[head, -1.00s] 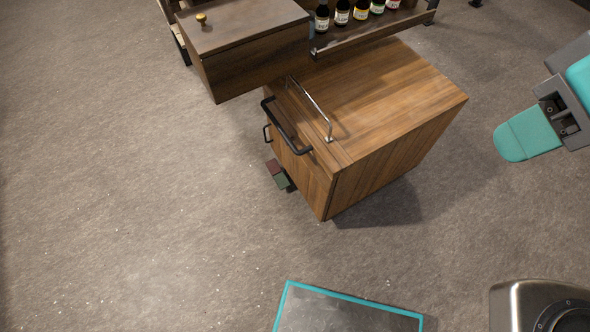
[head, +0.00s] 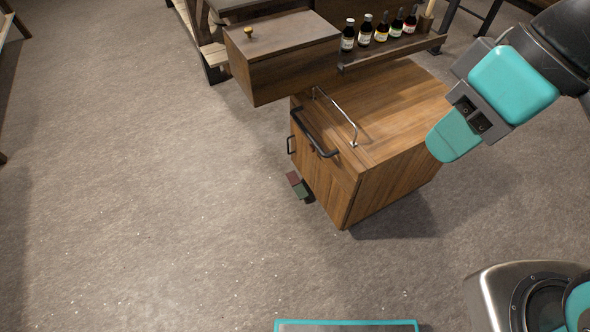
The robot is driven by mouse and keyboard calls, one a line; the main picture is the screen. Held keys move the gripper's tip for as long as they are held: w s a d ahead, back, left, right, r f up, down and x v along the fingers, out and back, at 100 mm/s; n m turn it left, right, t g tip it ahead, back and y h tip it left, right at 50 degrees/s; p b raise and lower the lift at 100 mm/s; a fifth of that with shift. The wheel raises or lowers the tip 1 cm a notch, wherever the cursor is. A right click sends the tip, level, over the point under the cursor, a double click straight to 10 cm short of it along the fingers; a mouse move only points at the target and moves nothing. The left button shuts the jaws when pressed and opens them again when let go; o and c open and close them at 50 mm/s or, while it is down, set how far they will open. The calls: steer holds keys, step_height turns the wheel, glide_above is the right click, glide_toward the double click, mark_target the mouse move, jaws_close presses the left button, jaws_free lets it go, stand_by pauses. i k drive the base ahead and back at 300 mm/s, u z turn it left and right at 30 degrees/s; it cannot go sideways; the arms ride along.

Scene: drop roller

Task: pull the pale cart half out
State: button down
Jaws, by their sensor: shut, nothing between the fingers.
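The cart (head: 395,125) is a wooden, mid-brown box in the head view, standing on the floor partly under a bench. Its front faces lower left and carries a black bar handle (head: 314,133). A chrome rail (head: 336,117) runs along its top near the front edge. A red pedal (head: 293,179) and a green pedal (head: 301,191) sit low at its front. My gripper (head: 452,138), with teal fingers, is shut and empty. It shows over the cart's right end in the picture, apart from the handle; its height above the cart is hard to tell.
A bench drawer box (head: 283,60) with a brass knob overhangs the cart's back left. Several bottles (head: 381,30) stand on a shelf behind the cart. The carpeted floor to the left and front is clear. A teal-edged panel (head: 345,324) shows at the bottom edge.

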mark_target(393, 105)
steer(key=u, duration=0.25)
steer(key=i, duration=1)
steer(key=z, duration=1)
steer(key=k, duration=1.3)
steer(key=u, duration=1.1)
steer(key=i, duration=1)
